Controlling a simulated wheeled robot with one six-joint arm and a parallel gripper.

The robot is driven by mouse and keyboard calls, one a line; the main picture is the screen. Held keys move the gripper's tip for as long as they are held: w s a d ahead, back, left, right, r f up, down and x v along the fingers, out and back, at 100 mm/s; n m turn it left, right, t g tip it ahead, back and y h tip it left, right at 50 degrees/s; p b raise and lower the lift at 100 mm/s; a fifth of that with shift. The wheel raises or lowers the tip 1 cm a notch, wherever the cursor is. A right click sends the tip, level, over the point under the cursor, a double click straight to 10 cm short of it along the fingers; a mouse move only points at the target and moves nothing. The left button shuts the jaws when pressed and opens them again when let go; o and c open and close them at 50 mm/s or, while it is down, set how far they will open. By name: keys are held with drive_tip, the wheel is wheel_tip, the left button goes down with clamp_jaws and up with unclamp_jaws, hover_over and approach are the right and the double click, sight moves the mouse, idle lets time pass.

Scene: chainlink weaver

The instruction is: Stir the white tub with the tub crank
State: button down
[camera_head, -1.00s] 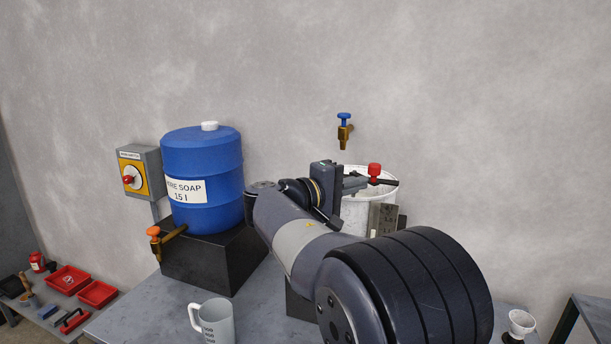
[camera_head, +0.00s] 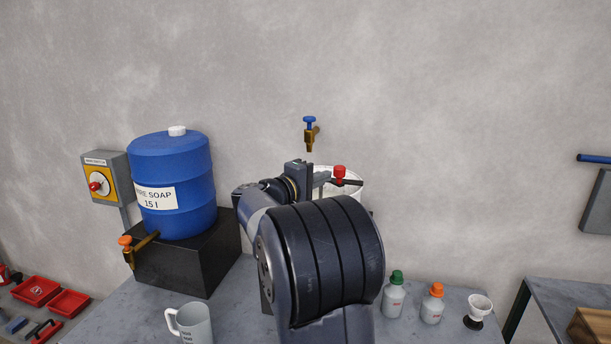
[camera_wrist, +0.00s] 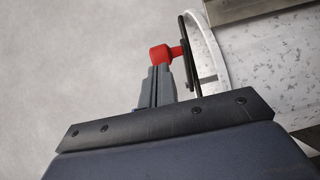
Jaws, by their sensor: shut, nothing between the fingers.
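The white tub (camera_head: 354,193) stands against the wall, mostly hidden behind my arm in the head view. Its pale rim and speckled surface (camera_wrist: 270,75) fill the right of the wrist view. The tub crank has a red knob (camera_head: 339,172) and a dark bar over the tub's rim. In the wrist view the red knob (camera_wrist: 162,55) sits just beyond my fingertips, with the dark bar to its right. My gripper (camera_head: 321,179) is shut and empty, beside the knob. In the wrist view its fingers (camera_wrist: 157,82) lie together; whether they touch the knob is unclear.
A blue soap drum (camera_head: 172,190) with an orange-handled tap stands on a black block (camera_head: 190,262) at left. A blue-handled wall tap (camera_head: 310,133) is above the tub. A grey mug (camera_head: 193,325) is in front. Two capped bottles (camera_head: 393,298) and a white cup (camera_head: 480,306) stand at right.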

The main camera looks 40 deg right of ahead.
sight(342, 173)
drive_tip(key=shift+w+d+p, duration=0.25)
drive_tip(key=shift+d+p, duration=0.05)
drive_tip(key=shift+d, duration=0.85)
drive_tip(key=shift+f, duration=0.1)
drive_tip(key=shift+s+d+f+n+t+b, duration=0.25)
drive_tip(key=shift+t+b, duration=0.35)
drive_tip(key=shift+b, duration=0.55)
drive_tip(key=shift+s+d+n+t+y+b, duration=0.15)
drive_tip(key=shift+d+n+t+y+b, duration=0.45)
drive_tip(key=shift+b, duration=0.55)
drive_tip(key=n+t+b, duration=0.1)
drive_tip(key=d+t+b, duration=0.1)
drive_tip(key=shift+s+n+y+b, duration=0.15)
drive_tip(key=shift+n+y+b, duration=0.15)
drive_tip(key=shift+n+b, duration=0.05)
drive_tip(key=shift+d+r+n+t+y+b, duration=0.2)
drive_tip(key=shift+n+t+b, duration=0.1)
drive_tip(key=shift+t, duration=0.2)
drive_tip(key=shift+d+r+n+t+y+b, duration=0.1)
drive_tip(key=shift+d+n+t+y+b, duration=0.15)
drive_tip(key=shift+t, duration=0.25)
drive_tip(key=shift+a, duration=0.15)
